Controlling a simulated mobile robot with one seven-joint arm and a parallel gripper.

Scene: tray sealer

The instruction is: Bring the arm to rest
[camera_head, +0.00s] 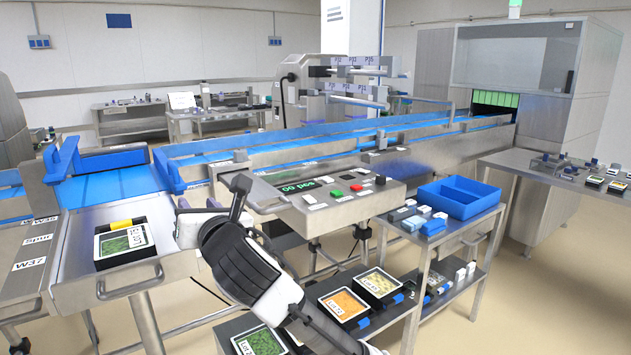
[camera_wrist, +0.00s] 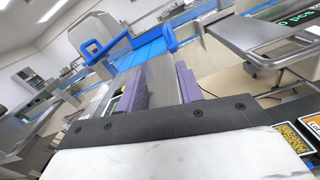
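My arm (camera_head: 255,270) reaches up from the bottom of the head view, bent at a dark joint. My gripper (camera_head: 198,204) is at its end, in the air between the steel shelf on the left and the control panel. In the wrist view, my gripper (camera_wrist: 161,85) shows two purple fingers standing apart. Only a bare grey steel surface shows between them, with nothing held. A black tray of green food (camera_head: 124,241) with a yellow tag sits on the steel shelf (camera_head: 75,270), left of my gripper and apart from it.
The control panel (camera_head: 345,195) with coloured buttons is close right of my gripper. Blue conveyor rails (camera_head: 290,135) run behind. A cart (camera_head: 470,230) with a blue bin (camera_head: 458,197) stands right. Food trays (camera_head: 343,304) lie on a low shelf beside my arm. Open floor shows far right.

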